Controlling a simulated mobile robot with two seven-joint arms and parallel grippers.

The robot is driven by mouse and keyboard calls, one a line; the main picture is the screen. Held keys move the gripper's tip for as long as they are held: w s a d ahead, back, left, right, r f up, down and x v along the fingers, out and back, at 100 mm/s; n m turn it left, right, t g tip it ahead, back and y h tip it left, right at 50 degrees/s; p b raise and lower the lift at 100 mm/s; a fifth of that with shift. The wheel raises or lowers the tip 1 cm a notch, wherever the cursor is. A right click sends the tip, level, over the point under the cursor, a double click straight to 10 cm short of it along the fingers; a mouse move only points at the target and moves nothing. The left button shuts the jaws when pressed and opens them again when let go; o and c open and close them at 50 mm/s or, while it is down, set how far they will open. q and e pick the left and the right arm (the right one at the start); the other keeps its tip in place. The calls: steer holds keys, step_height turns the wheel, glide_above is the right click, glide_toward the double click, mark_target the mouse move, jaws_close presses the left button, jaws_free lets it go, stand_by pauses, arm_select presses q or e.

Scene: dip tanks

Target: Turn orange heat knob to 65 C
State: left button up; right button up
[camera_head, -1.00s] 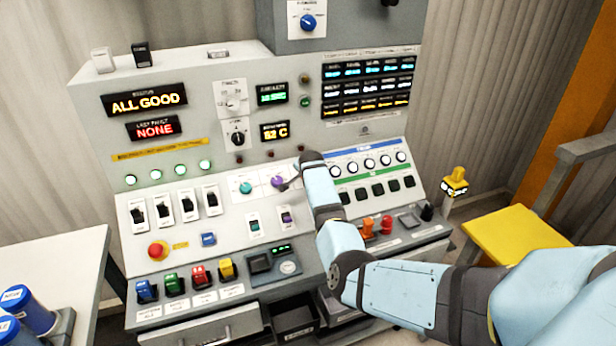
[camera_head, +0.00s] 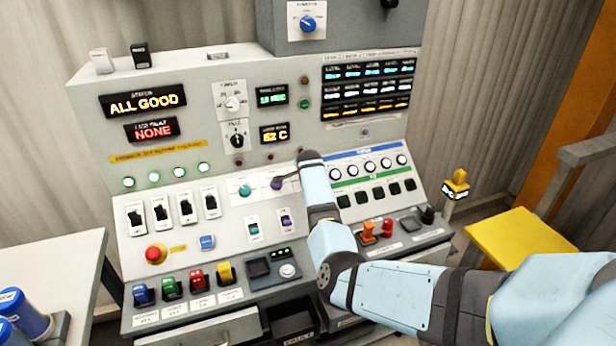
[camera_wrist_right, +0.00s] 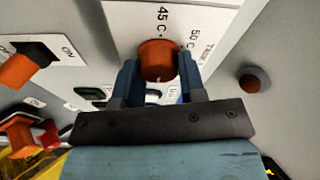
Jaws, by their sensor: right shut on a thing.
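The orange heat knob (camera_wrist_right: 158,58) sits between the two fingers of my right gripper (camera_wrist_right: 159,78) in the right wrist view. The fingers are shut on its sides. The white plate (camera_wrist_right: 130,18) around the knob shows the printed labels 45 C and 50 C; no 65 C mark is readable. In the head view my right arm (camera_head: 318,190) reaches up the sloped panel and hides the orange knob. An amber display (camera_head: 275,133) reads about 52 C. My left gripper is not in view.
A purple knob (camera_head: 277,184) and a teal knob (camera_head: 243,190) are left of my right wrist. In the right wrist view, an orange switch (camera_wrist_right: 25,65) is at left and a dark red button (camera_wrist_right: 254,80) at right.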

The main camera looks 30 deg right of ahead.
steer(key=o, duration=0.9)
steer(key=shift+s+a+r, duration=0.25)
steer(key=shift+s+r, duration=0.05)
steer(key=shift+r, duration=0.2)
steer(key=v, duration=1.2)
steer(key=shift+s+a+r, duration=0.1)
steer(key=shift+s+r, duration=0.05)
steer(key=shift+s, duration=0.1)
